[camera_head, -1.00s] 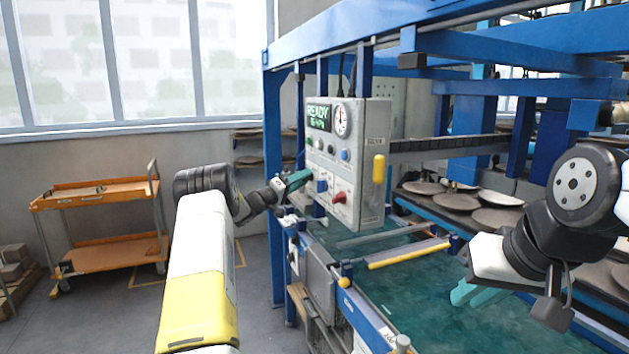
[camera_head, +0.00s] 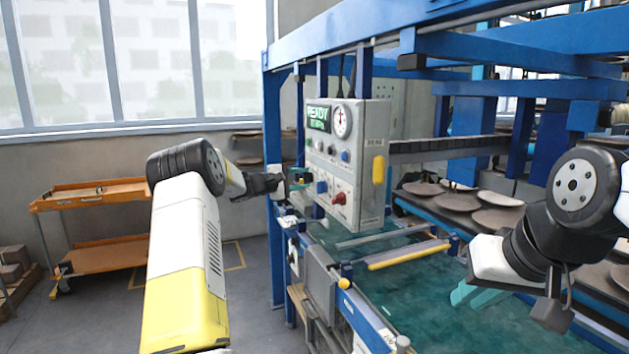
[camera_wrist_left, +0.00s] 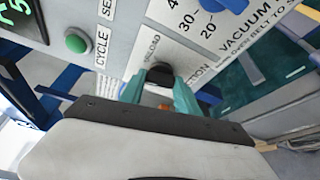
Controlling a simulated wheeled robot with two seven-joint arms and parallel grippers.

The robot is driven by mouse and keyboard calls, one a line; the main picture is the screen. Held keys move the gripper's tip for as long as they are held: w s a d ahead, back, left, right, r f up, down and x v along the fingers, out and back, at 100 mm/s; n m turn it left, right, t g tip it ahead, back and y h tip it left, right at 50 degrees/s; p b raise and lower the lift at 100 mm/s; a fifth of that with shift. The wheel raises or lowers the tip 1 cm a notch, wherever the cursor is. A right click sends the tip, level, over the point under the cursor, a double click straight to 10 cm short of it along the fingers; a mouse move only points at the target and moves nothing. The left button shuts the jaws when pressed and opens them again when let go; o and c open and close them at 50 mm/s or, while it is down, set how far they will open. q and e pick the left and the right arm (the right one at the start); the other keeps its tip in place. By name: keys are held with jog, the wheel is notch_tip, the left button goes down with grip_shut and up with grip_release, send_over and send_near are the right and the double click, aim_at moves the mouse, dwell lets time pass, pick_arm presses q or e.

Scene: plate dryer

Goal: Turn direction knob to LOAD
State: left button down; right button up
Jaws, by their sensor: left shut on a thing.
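The grey control panel (camera_head: 375,140) hangs from the blue frame. In the left wrist view, the black direction knob (camera_wrist_left: 160,72) sits on the panel face beside partly covered lettering that reads like "UNLOAD" and "DIRECTION". My left gripper (camera_wrist_left: 158,88) has its teal fingers on both sides of the knob, shut on it. In the head view, my left gripper (camera_head: 300,178) reaches the panel's left side, and the knob is hard to make out there. The knob's exact pointing is hidden. My right gripper (camera_head: 474,293) is empty, with its teal fingers apart, over the green bed.
A green button (camera_wrist_left: 76,44) is close to the left gripper. A red knob (camera_head: 340,198) and a yellow handle (camera_head: 379,169) are also on the panel. An orange cart (camera_head: 105,190) stands at the left. Plates (camera_head: 455,200) lie on the rack behind.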

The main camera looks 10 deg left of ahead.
pick_arm(q)
jog(key=n+g, duration=0.2)
jog(key=n, duration=0.2)
jog(key=shift+w+a+n, duration=0.1)
jog(key=shift+n, duration=0.2)
jog(key=shift+g, duration=0.3)
dwell(0.3)
jog(key=c, duration=0.9)
grip_release()
jog(key=shift+r, duration=0.1)
jog(key=v, duration=0.7)
jog(key=shift+s+a+r, duration=0.1)
jog(key=shift+s+a, duration=0.15)
jog(key=shift+s, duration=0.05)
